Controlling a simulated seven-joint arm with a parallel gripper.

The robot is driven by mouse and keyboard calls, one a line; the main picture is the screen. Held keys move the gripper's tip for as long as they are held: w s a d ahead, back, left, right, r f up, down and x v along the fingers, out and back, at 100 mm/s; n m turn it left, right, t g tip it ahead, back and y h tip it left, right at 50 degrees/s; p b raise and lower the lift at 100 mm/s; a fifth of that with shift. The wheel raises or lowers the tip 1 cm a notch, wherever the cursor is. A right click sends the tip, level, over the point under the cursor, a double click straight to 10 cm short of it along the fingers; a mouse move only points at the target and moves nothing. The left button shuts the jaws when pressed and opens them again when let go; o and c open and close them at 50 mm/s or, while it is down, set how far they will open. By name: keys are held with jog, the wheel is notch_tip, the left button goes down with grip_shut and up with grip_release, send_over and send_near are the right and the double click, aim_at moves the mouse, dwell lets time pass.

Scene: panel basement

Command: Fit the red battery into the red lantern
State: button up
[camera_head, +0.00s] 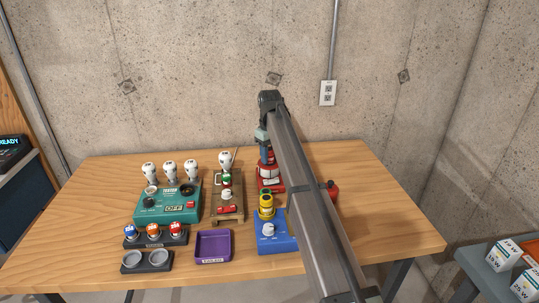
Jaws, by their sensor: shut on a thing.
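The red lantern (269,184) stands toward the back of the table, right of the wooden stand, partly hidden by my arm. My gripper (266,158) points down directly over the lantern. It is shut on a small reddish piece, which looks like the red battery (268,160); the jaws cover most of it. I cannot tell whether this piece touches the lantern or is partly inside it.
A blue unit (272,240) with a yellow ring stands in front. Left are a wooden stand (228,218), a green tester (157,215), a purple tray (213,259) and dark holders (146,268). White bulbs (170,171) stand behind.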

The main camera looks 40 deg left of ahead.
aim_at(270, 149)
jog(key=shift+r, duration=0.85)
dwell(2.9)
jog(key=shift+f, duration=0.85)
dwell(0.9)
jog(key=o, duration=0.8)
jog(key=shift+o, duration=0.2)
jog(key=shift+r, duration=0.1)
jog(key=shift+r, duration=5.45)
